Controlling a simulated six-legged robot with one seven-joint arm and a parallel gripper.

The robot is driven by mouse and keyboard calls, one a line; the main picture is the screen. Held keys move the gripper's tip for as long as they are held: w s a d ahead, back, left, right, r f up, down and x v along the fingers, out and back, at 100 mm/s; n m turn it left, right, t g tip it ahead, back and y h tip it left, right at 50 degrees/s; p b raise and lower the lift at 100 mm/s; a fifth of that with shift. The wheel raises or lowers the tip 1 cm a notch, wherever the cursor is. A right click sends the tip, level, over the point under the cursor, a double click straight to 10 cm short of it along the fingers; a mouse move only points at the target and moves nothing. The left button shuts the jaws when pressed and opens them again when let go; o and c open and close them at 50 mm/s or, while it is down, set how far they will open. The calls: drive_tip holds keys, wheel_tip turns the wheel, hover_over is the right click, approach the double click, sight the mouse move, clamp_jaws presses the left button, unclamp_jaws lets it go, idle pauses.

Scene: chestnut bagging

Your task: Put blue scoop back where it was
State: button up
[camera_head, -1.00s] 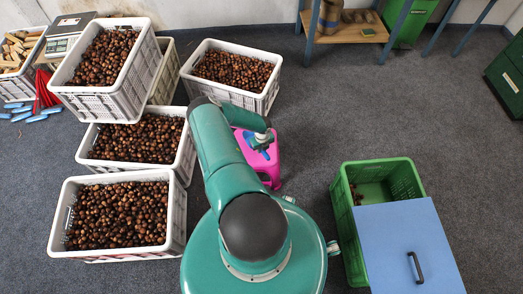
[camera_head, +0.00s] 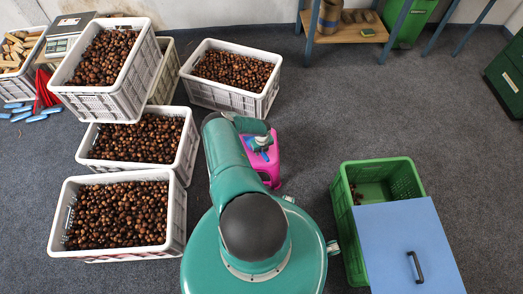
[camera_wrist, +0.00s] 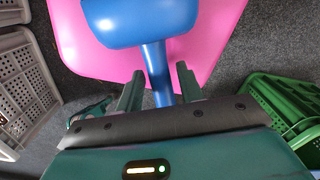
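The blue scoop (camera_head: 263,154) is at the pink stool (camera_head: 270,172), just right of my arm. In the wrist view the scoop's blue bowl (camera_wrist: 127,22) shows at the top over the pink surface (camera_wrist: 205,35), and its handle (camera_wrist: 157,75) runs down between my fingers. My gripper (camera_wrist: 159,80) is around the handle, with a small gap visible on each side, so its fingers look open. In the head view my gripper is small and partly hidden by my arm. Whether the scoop rests fully on the stool is hard to tell.
White crates of chestnuts (camera_head: 180,222) stand on the left and behind. A green crate (camera_head: 346,245) with a few chestnuts stands on the right, partly covered by a blue lid (camera_head: 400,235). The grey floor between is clear.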

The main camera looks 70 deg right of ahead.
drive_tip(key=shift+r, duration=0.1)
wheel_tip(320, 180, up, 12)
drive_tip(key=shift+s+a, duration=0.15)
idle(0.6)
